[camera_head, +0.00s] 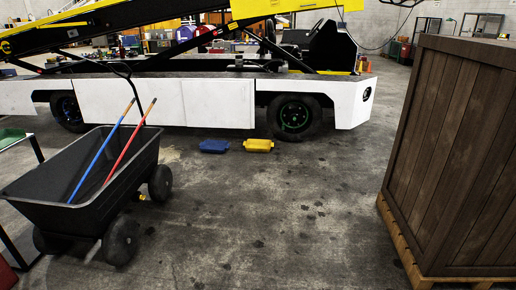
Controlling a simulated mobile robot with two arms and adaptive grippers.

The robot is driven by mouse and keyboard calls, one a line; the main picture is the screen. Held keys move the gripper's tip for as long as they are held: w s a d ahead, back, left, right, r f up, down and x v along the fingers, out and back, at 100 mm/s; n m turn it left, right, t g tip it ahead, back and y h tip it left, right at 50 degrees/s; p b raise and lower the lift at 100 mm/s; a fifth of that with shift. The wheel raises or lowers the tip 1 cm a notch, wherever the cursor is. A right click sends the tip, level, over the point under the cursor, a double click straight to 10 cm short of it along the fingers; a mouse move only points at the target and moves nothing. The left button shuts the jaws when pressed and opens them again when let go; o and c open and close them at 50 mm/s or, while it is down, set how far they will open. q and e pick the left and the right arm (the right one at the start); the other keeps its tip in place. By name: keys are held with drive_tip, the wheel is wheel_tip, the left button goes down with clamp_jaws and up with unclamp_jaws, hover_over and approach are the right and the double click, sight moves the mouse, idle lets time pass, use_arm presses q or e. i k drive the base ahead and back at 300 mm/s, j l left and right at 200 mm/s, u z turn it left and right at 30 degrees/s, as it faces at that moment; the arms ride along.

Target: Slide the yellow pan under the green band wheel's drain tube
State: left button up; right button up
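The yellow pan (259,145) lies on the concrete floor in front of the white belt loader (217,103). It is just left of the loader's right wheel, which has a green band (294,117). A blue pan (214,146) lies beside the yellow one, to its left. The wheel at the left has a blue band (69,109). I cannot make out a drain tube at this size. Neither of my grippers shows in the head view.
A black garden cart (93,194) holding a blue pole (101,150) and a red pole (131,141) stands at the left. A large wooden crate (450,150) on a pallet (402,247) blocks the right. The floor (290,215) between them is clear up to the pans.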

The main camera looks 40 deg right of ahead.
sight(253, 145)
drive_tip(key=i+l+z, duration=0.8)
drive_tip(key=i+z, duration=0.25)
drive_tip(key=i, duration=0.15)
drive_tip(key=i+z, duration=0.3)
drive_tip(key=i, duration=3)
drive_tip(key=i+u, duration=0.1)
drive_tip(key=i, duration=0.45)
drive_tip(key=i+l, duration=0.15)
drive_tip(key=i, duration=0.4)
drive_tip(key=i+u, duration=0.15)
drive_tip(key=i, duration=0.4)
